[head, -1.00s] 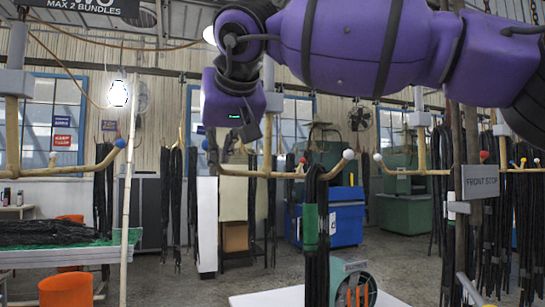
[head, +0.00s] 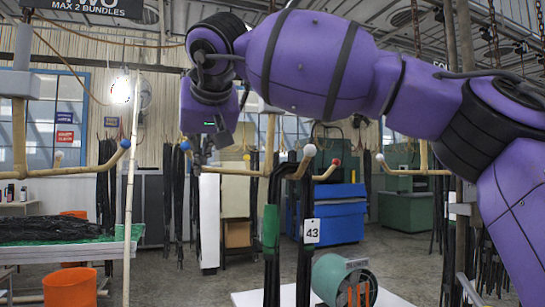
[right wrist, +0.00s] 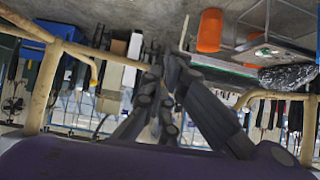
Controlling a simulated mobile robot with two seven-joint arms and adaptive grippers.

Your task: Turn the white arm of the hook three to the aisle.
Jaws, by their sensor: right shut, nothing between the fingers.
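The centre hook (head: 268,145), between the hooks under the TWO sign and a sign starting FO, has wooden arms with coloured ball tips. Its white tip (head: 309,150) points right and toward me. Its red tip (head: 336,162) points right, its blue tip (head: 185,146) left; a yellow tip (head: 246,158) shows behind. A black hose bundle (head: 305,200) with a green band and tag 43 hangs over the white arm. My right gripper (head: 197,160) is shut and empty beside the blue-tipped arm; in the right wrist view its fingers (right wrist: 165,75) meet that arm's end. Contact is unclear. My left gripper is out of view.
Another hook (head: 70,170) with a blue tip hangs at the left, beside a thin white pole (head: 130,190). A white-tipped hook (head: 415,171) is at the right. A green fan drum (head: 345,280) stands below the bundle. Orange buckets (head: 70,290) stand left.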

